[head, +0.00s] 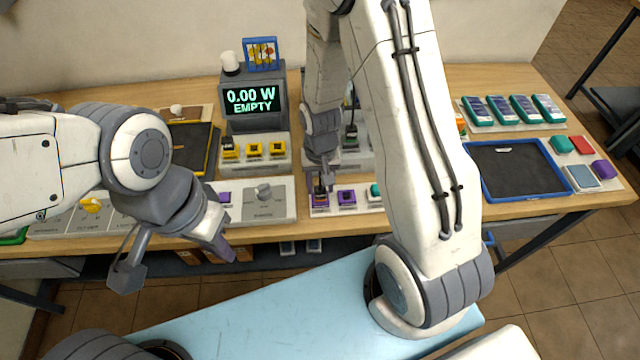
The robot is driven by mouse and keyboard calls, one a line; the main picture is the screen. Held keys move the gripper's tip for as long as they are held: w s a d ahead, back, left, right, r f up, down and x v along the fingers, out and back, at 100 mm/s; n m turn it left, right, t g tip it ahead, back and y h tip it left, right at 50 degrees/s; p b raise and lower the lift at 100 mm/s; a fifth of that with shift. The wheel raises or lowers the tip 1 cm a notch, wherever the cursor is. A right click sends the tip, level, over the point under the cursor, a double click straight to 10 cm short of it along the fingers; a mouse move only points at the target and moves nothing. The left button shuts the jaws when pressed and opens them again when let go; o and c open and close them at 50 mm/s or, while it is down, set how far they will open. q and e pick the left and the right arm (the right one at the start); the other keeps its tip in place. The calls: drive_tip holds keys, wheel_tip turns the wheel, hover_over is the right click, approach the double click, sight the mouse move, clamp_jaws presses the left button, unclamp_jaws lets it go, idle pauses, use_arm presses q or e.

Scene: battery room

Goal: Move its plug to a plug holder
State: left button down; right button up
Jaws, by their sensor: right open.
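My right gripper (322,190) points down at the front strip of holders, its fingers around or just above the leftmost purple holder (318,203). A dark plug-like piece with an orange-yellow part shows between the fingers, too small and covered to make out. Another purple holder (346,197) stands beside it, and a teal one (375,190) is partly behind my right arm. My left gripper (180,262) is open and empty in front of the table edge. The meter (253,103) reads "0.00 W EMPTY". Yellow sockets (254,149) sit at its base, with a dark piece at the leftmost.
A blue-rimmed dark tray (518,198) is at right, near several teal devices (511,108) and coloured blocks (582,146). A black tray (190,150) is at left. My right arm hides the table's middle.

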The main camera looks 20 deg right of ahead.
sight(319, 189)
wheel_tip(319, 189, up, 9)
drive_tip(key=p, duration=0.7)
drive_tip(key=shift+a+r, duration=0.1)
idle(0.5)
drive_tip(key=s+a+r+n+b, duration=0.4)
drive_tip(key=s+a+r, duration=0.15)
drive_tip(key=a, duration=0.25)
drive_tip(key=s+a+r+n+b, duration=0.2)
drive_tip(key=s+n, duration=0.1)
drive_tip(key=s, duration=0.3)
drive_tip(key=s+a+r+n+y+b, duration=0.1)
drive_tip(key=s+a+r+n+b, duration=0.1)
drive_tip(key=s, duration=0.4)
drive_tip(key=shift+s+a+r+n, duration=0.15)
drive_tip(key=shift+s+r+n, duration=0.15)
drive_tip(key=shift+r+n, duration=0.35)
